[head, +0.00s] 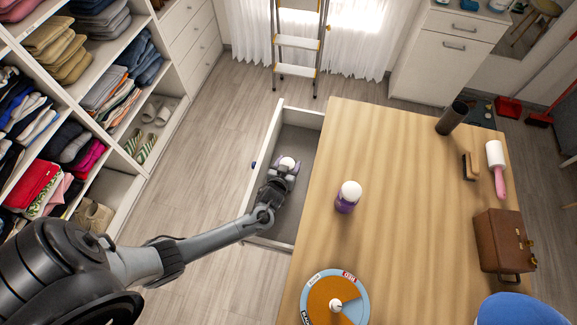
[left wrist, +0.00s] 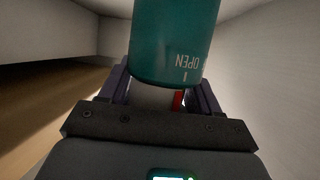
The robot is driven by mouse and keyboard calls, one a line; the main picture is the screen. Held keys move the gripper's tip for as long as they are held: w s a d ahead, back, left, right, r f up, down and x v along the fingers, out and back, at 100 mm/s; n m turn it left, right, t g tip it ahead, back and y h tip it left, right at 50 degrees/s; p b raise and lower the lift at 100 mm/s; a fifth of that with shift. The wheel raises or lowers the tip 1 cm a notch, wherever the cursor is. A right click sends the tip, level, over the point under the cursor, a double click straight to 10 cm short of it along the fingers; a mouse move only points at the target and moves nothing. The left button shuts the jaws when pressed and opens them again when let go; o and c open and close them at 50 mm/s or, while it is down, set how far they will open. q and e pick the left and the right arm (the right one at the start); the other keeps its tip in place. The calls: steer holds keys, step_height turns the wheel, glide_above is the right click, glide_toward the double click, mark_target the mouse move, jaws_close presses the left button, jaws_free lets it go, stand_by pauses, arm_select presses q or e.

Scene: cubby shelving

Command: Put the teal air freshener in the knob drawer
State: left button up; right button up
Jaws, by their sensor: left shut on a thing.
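The teal air freshener (left wrist: 172,40) is between the fingers of my left gripper (head: 283,171), which is shut on it. In the head view only its white top (head: 287,163) shows clearly; the gripper hides the rest. The knob drawer (head: 300,140) is pulled out from the left side of the wooden table, with a small dark blue knob (head: 254,164) on its front. In the head view the gripper and the air freshener appear within the drawer's opening. In the left wrist view pale walls rise on both sides. My right gripper is not in view.
A similar purple air freshener with a white top (head: 348,197) stands on the table (head: 400,190), near the drawer. A round orange and blue item (head: 325,303), a brown case (head: 503,243), a lint roller (head: 497,170) and a dark cylinder (head: 451,118) are also there. Clothes shelves stand left.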

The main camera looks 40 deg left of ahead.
arm_select(q)
steer(key=shift+f, duration=0.45)
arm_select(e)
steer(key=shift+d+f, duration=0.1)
arm_select(q)
steer(key=shift+f, duration=0.15)
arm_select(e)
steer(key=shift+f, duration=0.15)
arm_select(q)
steer(key=o, duration=1.2)
steer(key=shift+r, duration=0.25)
arm_select(e)
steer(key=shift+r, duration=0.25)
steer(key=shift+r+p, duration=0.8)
steer(key=shift+p, duration=0.1)
arm_select(q)
steer(key=shift+v, duration=6)
